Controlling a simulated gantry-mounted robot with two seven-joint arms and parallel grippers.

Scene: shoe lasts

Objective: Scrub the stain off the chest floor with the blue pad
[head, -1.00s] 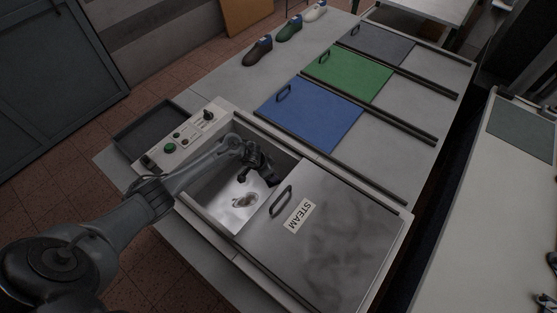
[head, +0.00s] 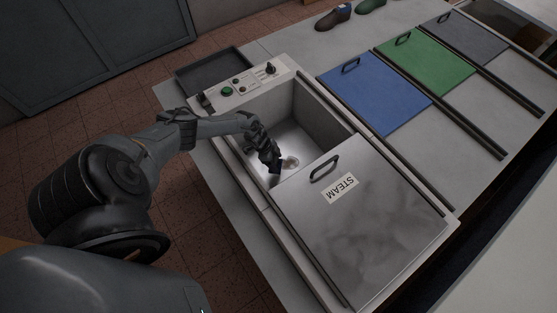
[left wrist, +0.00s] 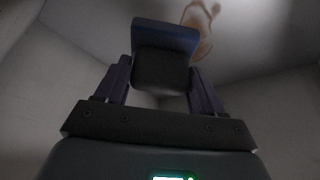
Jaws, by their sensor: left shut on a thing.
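The steam chest (head: 312,110) is open at its left end, with its grey lid marked STEAM (head: 365,220) over the rest. A brown ring-like stain (head: 291,162) shows on the chest floor, and also in the left wrist view (left wrist: 203,22). My left gripper (head: 272,160) is inside the chest, close beside the stain. In the left wrist view it is shut on the blue pad (left wrist: 165,37), a dark block with a blue face. The pad's edge is next to the stain there; I cannot tell whether it touches the floor. My right gripper is not in view.
The chest walls surround my left gripper, and the lid's edge with its handle (head: 324,168) is close on the right. A control panel (head: 240,84) and a dark tray (head: 213,70) lie at the far left. Blue (head: 372,92), green (head: 425,64) and grey (head: 463,37) lids line the bench.

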